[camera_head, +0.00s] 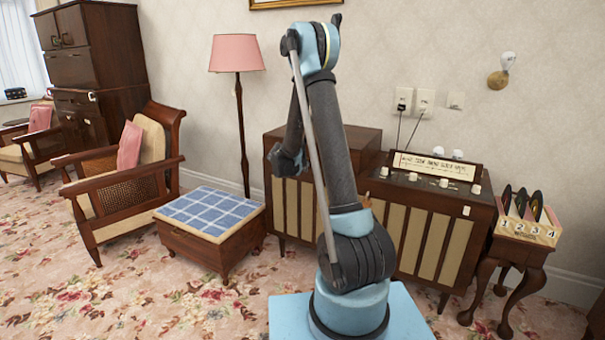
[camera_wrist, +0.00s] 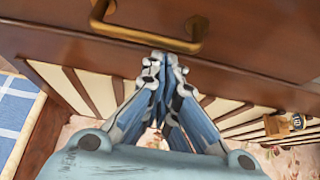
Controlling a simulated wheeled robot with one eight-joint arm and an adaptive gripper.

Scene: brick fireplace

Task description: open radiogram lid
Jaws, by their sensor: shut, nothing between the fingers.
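The radiogram is a dark brown wooden cabinet with cream slatted panels (camera_head: 420,235) on its front. Its left section has a flat wooden top (camera_head: 363,139), which looks closed and is partly hidden behind my arm. In the wrist view a brass bar handle (camera_wrist: 152,38) is fixed to a brown wooden face. My gripper (camera_wrist: 163,60) is shut and empty, its fingertips just below the handle near the wood's lower edge. I cannot tell whether they touch it. In the head view my arm hides the handle, and the gripper cannot be made out clearly.
A stool with a blue checked top (camera_head: 210,212) stands left of the radiogram. A pink-shaded lamp (camera_head: 237,55) is behind it. The right section carries a dial panel (camera_head: 437,165) and knobs. A small table with a record rack (camera_head: 527,222) stands at the right.

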